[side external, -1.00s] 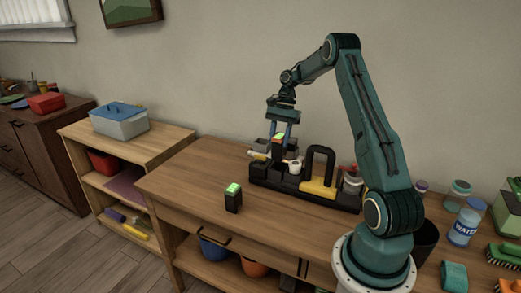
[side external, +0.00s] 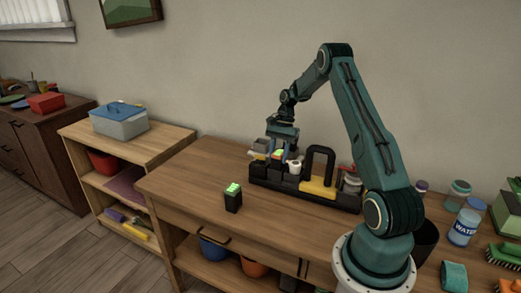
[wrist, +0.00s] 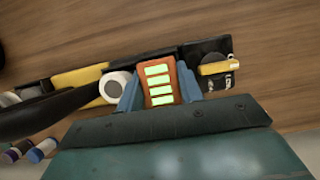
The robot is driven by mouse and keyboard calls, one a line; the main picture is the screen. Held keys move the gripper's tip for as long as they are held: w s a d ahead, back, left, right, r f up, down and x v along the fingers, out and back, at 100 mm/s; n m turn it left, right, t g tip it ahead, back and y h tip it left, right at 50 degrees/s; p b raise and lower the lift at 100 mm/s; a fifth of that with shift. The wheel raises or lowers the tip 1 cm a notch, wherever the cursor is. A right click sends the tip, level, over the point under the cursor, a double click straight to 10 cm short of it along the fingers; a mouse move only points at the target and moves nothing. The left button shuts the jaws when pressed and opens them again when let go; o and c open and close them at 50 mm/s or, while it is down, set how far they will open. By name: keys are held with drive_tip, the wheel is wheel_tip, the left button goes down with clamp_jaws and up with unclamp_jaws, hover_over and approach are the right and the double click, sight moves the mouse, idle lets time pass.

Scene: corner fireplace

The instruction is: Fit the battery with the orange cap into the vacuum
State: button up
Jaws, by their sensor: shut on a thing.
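The battery with the orange cap (wrist: 161,84) has green bars on its top and stands between my gripper's fingers (wrist: 160,92) in the wrist view. My gripper (side external: 279,151) is shut on it. In the side view the battery is low, at the left part of a long black unit (side external: 335,203) with an arched handle and a yellow panel, which looks like the vacuum. Only the top of the battery shows there; its lower part is hidden, and I cannot tell how deep it sits.
A second black battery with a green top (side external: 233,198) stands on the workbench (side external: 190,185), left of the unit. A white roll (wrist: 115,86) is close beside my left finger in the wrist view. A water bottle (side external: 465,225) and brushes are at the right.

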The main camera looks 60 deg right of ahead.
drive_tip(key=shift+f, duration=0.65)
drive_tip(key=shift+f, duration=0.15)
drive_tip(key=o, duration=0.9)
drive_tip(key=shift+c, duration=0.2)
drive_tip(key=shift+v, duration=3.9)
